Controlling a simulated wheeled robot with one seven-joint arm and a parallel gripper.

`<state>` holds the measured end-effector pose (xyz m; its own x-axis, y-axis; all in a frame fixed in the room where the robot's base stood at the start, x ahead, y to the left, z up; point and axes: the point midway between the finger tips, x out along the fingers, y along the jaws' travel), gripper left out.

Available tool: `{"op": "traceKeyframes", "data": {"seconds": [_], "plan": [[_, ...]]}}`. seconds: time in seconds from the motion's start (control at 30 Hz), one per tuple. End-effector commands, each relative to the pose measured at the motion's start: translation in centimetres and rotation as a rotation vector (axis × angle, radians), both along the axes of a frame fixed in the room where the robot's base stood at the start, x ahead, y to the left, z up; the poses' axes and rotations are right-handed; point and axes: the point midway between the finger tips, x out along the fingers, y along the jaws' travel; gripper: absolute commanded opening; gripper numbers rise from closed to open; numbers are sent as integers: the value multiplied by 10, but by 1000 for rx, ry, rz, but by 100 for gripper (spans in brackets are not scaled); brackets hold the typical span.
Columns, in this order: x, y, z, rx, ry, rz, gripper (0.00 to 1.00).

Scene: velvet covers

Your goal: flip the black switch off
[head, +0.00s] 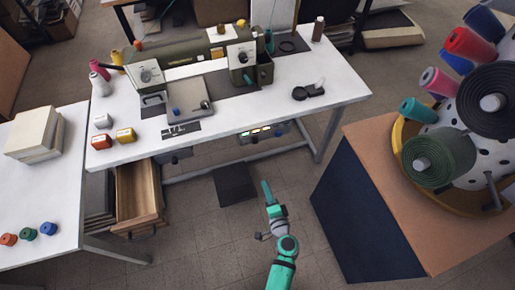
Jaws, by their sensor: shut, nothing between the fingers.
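My gripper (266,186) is teal and shut, with nothing in it. It is over the open floor in front of the white worktable, well apart from everything on the table. I cannot tell for sure which part is the black switch. A grey plate unit (190,98) on the table carries a small blue knob (176,111) and a small dark part (204,104). A box with lit green indicators (262,132) hangs under the table's front edge, its controls too small to make out.
The white worktable (240,115) bears an olive sewing machine (180,55) and thread spools. An open wooden drawer (138,190) juts out at left. A brown-topped stand (375,160) with large spools is at right. Floor between is mostly clear around a dark mat (235,184).

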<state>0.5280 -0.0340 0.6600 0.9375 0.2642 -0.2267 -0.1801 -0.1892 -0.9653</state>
Motion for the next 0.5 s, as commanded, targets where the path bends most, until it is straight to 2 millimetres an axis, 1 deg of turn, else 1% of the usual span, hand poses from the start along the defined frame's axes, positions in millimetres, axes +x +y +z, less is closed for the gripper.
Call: {"op": "traceKeyframes", "data": {"seconds": [0.03, 0.1, 0.2, 0.3, 0.5], "plan": [[15, -4, 7, 43, -21, 1, 0], [29, -7, 16, 94, -46, 7, 0], [41, -10, 24, 140, -69, 13, 0], [45, -10, 28, 161, -80, 18, 0], [46, -10, 29, 164, -81, 18, 0]]}}
